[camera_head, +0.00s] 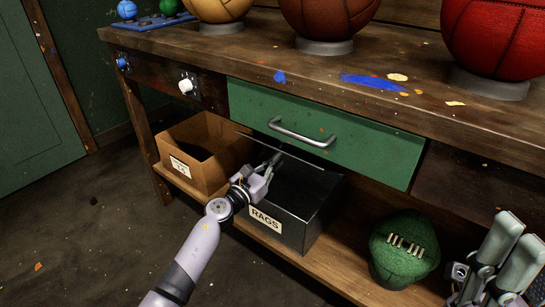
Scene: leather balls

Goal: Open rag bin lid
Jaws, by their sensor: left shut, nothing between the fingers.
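The black rag bin (316,212), with a white RAGS label, stands on the lower shelf under the green drawer. Its top looks open onto a dark inside. A dark panel with a thin light edge (262,143), which looks like its lid, stands raised at the bin's back left. My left gripper (276,158) is shut and empty over the left part of the bin, close to that panel; I cannot tell if they touch. My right gripper (520,234) is at the lower right, far from the bin; its jaw gap is unclear.
An open cardboard box (205,176) stands left of the bin. A green ball with laces (403,250) sits to its right on the shelf. The green drawer (318,138) with a metal handle overhangs the bin. Large balls stand on the paint-marked bench top (330,75).

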